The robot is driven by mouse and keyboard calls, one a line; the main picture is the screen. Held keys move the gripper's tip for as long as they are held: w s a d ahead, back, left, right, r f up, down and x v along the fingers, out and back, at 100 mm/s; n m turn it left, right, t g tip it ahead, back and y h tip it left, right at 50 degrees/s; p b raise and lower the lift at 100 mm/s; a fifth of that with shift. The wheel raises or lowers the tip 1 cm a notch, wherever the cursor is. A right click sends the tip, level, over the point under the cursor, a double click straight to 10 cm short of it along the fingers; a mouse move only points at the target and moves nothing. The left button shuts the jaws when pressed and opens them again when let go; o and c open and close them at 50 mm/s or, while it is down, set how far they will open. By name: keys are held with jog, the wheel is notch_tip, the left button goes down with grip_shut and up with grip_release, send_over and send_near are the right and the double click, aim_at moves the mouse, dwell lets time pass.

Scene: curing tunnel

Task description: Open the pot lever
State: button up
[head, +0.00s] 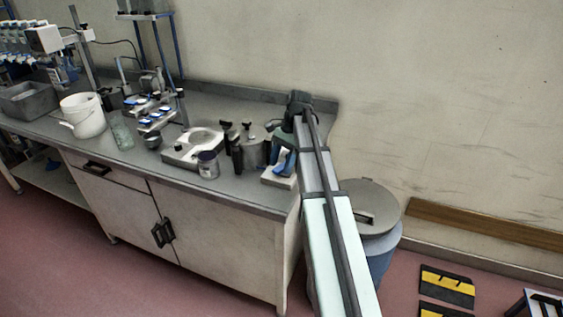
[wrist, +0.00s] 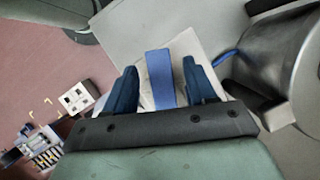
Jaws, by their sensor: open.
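A blue upright bar (wrist: 160,78), which looks like the lever, stands between the two blue fingers of my gripper (wrist: 162,88) in the wrist view. The fingers are apart, with a gap visible on each side of the bar. The bar rises from a pale block (wrist: 183,46), which shows in the head view as a white base (head: 275,179) at the bench's right end. My gripper (head: 284,163) is directly over this base there, and its blue fingers cannot be told clearly from the bar. A grey metal pot (head: 251,153) stands just left of it; it also fills the right of the wrist view (wrist: 288,62).
A white bucket (head: 84,122) is farther left. A lidded bin (head: 367,206) stands on the floor right of the bench. A thin blue hose (wrist: 228,55) runs beside the pot.

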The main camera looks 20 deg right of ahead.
dwell(0.3)
